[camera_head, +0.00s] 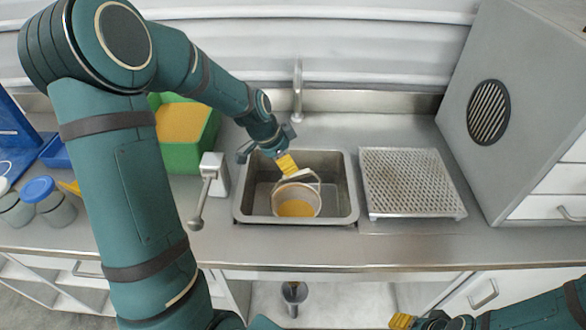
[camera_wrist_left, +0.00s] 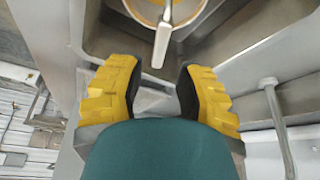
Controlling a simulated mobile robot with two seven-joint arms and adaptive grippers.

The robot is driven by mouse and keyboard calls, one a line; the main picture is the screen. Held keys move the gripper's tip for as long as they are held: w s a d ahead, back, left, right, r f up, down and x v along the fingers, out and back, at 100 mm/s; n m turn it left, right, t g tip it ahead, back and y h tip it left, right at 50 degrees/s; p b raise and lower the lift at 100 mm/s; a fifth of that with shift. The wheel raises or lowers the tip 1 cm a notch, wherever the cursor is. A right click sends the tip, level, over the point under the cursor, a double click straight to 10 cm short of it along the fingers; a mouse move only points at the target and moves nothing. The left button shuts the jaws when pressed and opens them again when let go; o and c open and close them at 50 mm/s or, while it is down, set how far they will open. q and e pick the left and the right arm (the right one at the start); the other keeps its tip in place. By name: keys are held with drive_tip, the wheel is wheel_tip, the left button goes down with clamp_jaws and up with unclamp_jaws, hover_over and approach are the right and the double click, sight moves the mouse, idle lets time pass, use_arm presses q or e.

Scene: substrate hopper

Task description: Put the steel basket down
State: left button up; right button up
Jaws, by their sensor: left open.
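The steel basket (camera_head: 297,190), with orange-yellow material inside, is in the sink (camera_head: 346,213) and looks upright; I cannot tell whether its bottom rests on the sink floor. Its handle is raised toward my left gripper (camera_head: 287,165). In the left wrist view the basket's handle (camera_wrist_left: 162,42) points toward the space between the open yellow fingers of my left gripper (camera_wrist_left: 162,85); nothing shows clamped between them. My right gripper (camera_head: 402,321) shows only partly at the bottom edge, with yellow fingers; its opening cannot be made out.
A perforated metal tray (camera_head: 410,182) lies right of the sink, beside a grey cabinet (camera_head: 460,100). A faucet (camera_head: 298,90) stands behind the sink. Left are a lever device (camera_head: 213,178), a green bin (camera_head: 205,140) and blue-lidded jars (camera_head: 40,190).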

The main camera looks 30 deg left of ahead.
use_arm(q)
drive_tip(key=shift+v, duration=2.35)
